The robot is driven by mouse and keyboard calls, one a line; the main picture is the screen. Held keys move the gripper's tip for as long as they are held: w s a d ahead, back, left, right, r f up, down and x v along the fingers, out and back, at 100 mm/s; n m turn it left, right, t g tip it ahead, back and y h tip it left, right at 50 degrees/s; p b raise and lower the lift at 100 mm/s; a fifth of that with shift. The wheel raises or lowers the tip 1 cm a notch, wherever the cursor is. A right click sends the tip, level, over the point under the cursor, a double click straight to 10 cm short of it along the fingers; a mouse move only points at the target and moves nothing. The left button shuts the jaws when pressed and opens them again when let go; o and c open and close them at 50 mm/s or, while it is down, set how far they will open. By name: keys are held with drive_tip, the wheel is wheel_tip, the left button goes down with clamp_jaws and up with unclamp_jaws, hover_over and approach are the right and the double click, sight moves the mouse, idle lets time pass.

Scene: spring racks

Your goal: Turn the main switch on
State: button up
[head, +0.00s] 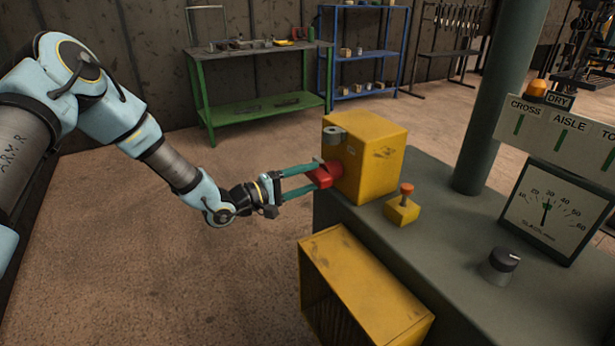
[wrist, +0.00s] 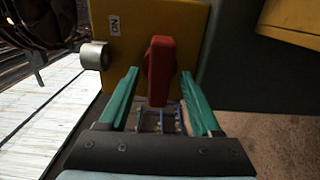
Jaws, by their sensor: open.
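The main switch is a yellow box (head: 377,155) on the corner of the grey bench, with a red handle (head: 322,176) on its face. In the wrist view the red handle (wrist: 160,72) stands lengthwise up the picture. A label reading "No" (wrist: 114,24) sits on the box's face (wrist: 196,25), turned sideways. My gripper (head: 315,177) is at the handle, with its green fingers apart. In the wrist view my gripper (wrist: 161,98) has one finger on each side of the handle, with gaps showing. I cannot tell whether either finger touches it.
A grey metal lug (head: 334,135) sticks out from the box. An open yellow box (head: 365,290) stands below. Floor to the left is clear.

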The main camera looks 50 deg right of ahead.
drive_tip(key=shift+c, duration=0.3)
clamp_jaws()
idle(1.1)
